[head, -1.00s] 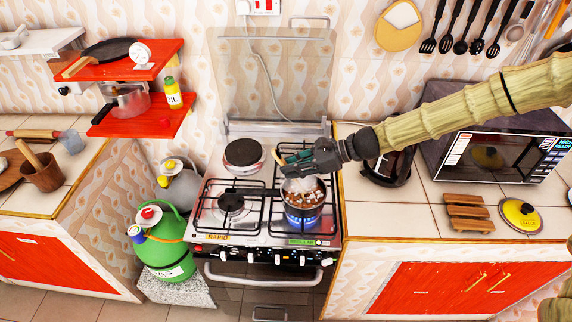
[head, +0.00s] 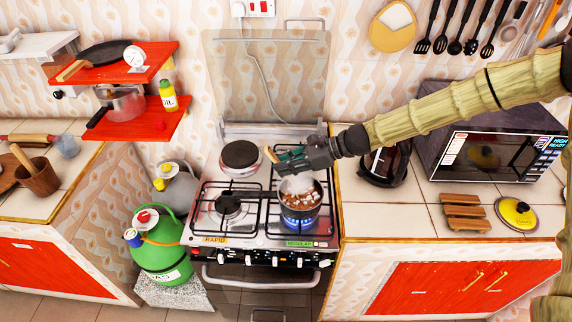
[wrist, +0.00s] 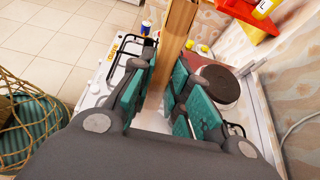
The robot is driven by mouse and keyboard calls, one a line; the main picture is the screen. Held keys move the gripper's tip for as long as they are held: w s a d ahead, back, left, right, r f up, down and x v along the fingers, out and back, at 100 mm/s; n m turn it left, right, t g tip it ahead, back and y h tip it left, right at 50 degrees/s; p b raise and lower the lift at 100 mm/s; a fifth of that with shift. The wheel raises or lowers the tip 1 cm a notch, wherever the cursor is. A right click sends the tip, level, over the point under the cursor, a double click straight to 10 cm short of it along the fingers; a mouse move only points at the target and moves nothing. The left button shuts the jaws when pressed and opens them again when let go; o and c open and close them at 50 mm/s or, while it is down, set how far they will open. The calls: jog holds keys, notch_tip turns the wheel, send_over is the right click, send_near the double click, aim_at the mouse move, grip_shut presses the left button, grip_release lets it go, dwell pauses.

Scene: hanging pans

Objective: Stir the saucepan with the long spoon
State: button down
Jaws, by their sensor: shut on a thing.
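The saucepan (head: 315,215) stands on the front right burner of the stove, over a lit blue flame. It holds brown food with pale chunks, and whitish steam rises from its back part. My gripper (head: 287,159) is above and behind the pan, shut on the wooden long spoon (head: 270,153). One end of the spoon shows just left of the fingers in the head view. In the wrist view, the spoon's wooden shaft (wrist: 176,45) stands between the teal finger pads of my gripper (wrist: 165,90). The spoon's other end is hidden by the gripper and steam.
The stove (head: 215,228) has a bare hotplate (head: 240,154) at the back left and a raised glass lid (head: 265,75) behind. A coffee pot (head: 388,166) and microwave (head: 495,150) stand right, under my arm. A green gas cylinder (head: 165,257) stands left.

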notch_tip(320, 180, up, 11)
jog(key=p, duration=0.5)
jog(key=shift+f+p, duration=0.2)
jog(key=shift+p, duration=0.1)
jog(key=shift+d+f, duration=0.1)
jog(key=shift+f, duration=0.05)
dwell(0.4)
jog(key=d+y+b, duration=0.1)
jog(key=b, duration=0.2)
jog(key=s+d+y+b, duration=0.1)
jog(key=d+b, duration=0.1)
jog(key=b, duration=0.2)
jog(key=d+f+n+y+b, duration=0.1)
jog(key=y+b, duration=0.1)
jog(key=b, duration=0.2)
jog(key=shift+s+d+f, duration=0.1)
jog(key=shift+s+d, duration=0.1)
jog(key=shift+d, duration=0.15)
dwell(0.9)
